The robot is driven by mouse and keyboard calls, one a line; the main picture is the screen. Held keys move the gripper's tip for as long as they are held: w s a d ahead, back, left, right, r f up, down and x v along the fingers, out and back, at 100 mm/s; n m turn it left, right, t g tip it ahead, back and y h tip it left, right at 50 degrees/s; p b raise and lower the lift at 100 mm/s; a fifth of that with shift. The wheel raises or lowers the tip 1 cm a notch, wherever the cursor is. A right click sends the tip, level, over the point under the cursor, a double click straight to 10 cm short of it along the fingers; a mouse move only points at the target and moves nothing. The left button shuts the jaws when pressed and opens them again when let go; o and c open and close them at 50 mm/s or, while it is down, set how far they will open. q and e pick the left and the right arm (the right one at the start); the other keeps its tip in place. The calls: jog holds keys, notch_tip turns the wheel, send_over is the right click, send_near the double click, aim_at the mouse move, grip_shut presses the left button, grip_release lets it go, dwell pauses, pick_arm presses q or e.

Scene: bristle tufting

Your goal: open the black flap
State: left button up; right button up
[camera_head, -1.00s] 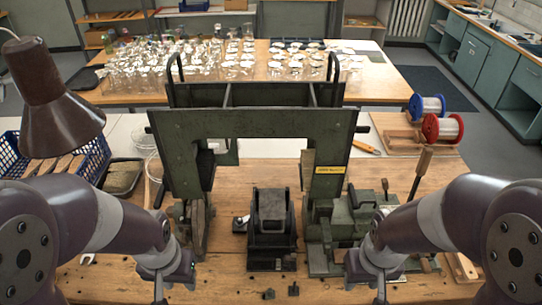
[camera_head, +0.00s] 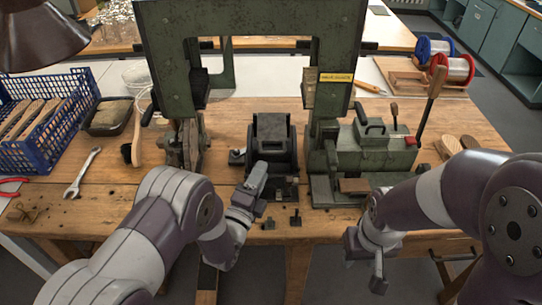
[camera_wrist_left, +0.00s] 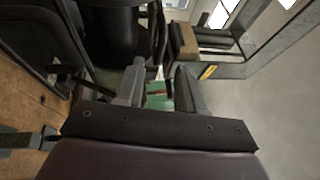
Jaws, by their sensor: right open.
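The black flap (camera_head: 272,128) appears to be the upright dark plate on top of the small black unit (camera_head: 273,158) at the bench's centre, under the green frame. How far it stands open is hard to tell. My left gripper (camera_head: 252,192) is just in front of the black unit, at its lower front left. In the left wrist view its two fingers (camera_wrist_left: 160,92) are apart with nothing gripped between them. Dark parts (camera_wrist_left: 115,35) lie beyond the fingers; I cannot tell which part is the flap. My right gripper (camera_head: 364,262) is open and empty at the bench's front edge.
The green frame (camera_head: 250,40) straddles the black unit. A green machine (camera_head: 365,150) stands to its right, with a lever (camera_head: 430,100). Small dark pieces (camera_head: 295,217) lie in front. A wrench (camera_head: 82,173) and blue crate (camera_head: 45,120) are at left.

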aim_at(271, 153)
pick_arm(q)
jog(key=x, duration=0.8)
jog(key=shift+s, duration=0.1)
grip_shut()
